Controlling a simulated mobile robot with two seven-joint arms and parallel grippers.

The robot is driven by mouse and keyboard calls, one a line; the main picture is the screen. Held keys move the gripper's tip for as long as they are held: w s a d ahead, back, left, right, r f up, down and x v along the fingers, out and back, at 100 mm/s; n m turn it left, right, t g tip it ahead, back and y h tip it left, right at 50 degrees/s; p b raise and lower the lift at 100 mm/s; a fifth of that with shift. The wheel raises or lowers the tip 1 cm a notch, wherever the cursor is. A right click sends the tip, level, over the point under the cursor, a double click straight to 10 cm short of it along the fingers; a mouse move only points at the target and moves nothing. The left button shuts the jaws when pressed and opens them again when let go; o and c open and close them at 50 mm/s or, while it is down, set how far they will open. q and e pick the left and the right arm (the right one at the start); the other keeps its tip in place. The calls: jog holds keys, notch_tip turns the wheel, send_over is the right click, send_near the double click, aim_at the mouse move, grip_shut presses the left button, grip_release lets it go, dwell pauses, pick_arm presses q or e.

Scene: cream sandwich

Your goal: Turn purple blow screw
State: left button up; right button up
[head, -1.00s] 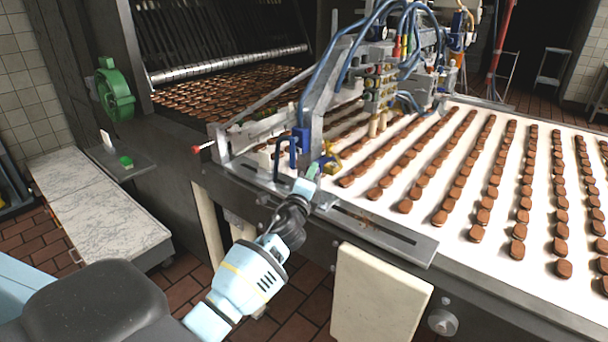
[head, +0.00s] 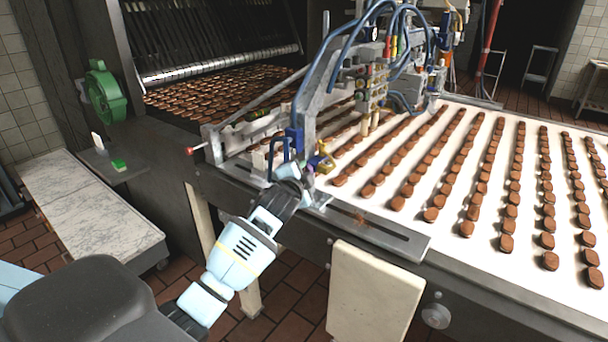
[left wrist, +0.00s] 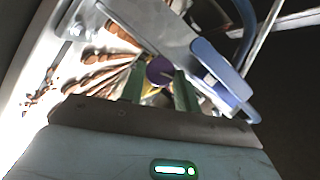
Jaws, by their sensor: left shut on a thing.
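The purple screw (left wrist: 160,70) shows in the left wrist view as a round purple knob between the two green fingers of my left gripper (left wrist: 160,85). In the head view a small purple spot of the screw (head: 308,181) shows at the fingertips of my left gripper (head: 300,176), at the near side of the machine. My left gripper is shut on the screw; its exact contact is partly hidden. Yellow parts (head: 322,162) sit just behind it. My right gripper is not in view.
A blue clamp handle (head: 280,150) stands close to the left gripper, and it shows large in the left wrist view (left wrist: 220,75). A slotted metal plate (head: 375,229) lies to the right. The white conveyor (head: 540,285) carries rows of brown biscuits. A marble-topped table (head: 90,215) stands at left.

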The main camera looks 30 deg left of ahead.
pick_arm(q)
jog(key=shift+n, duration=0.4)
dwell(0.3)
jog(key=o, duration=1)
jog(key=shift+v, duration=3.9)
jog(key=shift+a+r, duration=0.15)
